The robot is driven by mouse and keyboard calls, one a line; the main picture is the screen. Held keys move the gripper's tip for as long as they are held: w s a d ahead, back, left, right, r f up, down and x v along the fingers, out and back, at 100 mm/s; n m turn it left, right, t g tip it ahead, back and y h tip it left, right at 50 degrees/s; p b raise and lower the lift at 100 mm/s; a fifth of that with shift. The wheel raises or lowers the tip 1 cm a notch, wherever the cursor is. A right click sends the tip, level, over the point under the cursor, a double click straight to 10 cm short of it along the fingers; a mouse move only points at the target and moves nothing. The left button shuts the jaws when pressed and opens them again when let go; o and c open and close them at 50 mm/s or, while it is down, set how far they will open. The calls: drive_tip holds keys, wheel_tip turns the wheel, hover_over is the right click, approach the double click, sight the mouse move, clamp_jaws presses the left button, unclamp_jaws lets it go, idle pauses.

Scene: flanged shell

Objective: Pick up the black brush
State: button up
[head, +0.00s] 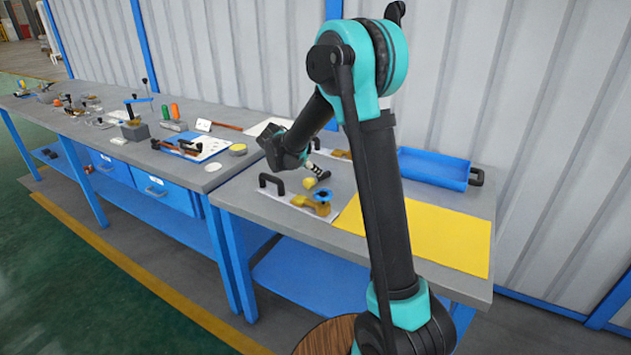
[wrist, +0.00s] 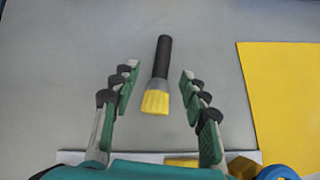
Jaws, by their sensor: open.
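The black brush (wrist: 161,62) lies on the grey table, its black handle pointing away and its yellow bristles (wrist: 156,101) toward me in the wrist view. In the head view its yellow bristles (head: 309,184) show below my gripper (head: 308,160), and part of the handle is hard to make out there. My gripper (wrist: 158,75) is open in the wrist view, with one finger on each side of the brush. A gap shows between the brush and each finger, and nothing is held.
A yellow sheet (head: 420,232) lies right of the brush. A blue tray (head: 433,168) stands at the back right. Several tools crowd the left table (head: 60,112).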

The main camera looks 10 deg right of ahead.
sight(318, 178)
drive_tip(key=shift+s+f+x, duration=0.1)
drive_tip(key=shift+s+x, duration=0.05)
drive_tip(key=shift+x, duration=1.45)
drive_tip(key=shift+s+f+x, duration=0.15)
drive_tip(key=shift+x, duration=1.4)
drive_tip(key=shift+c, duration=0.6)
clamp_jaws()
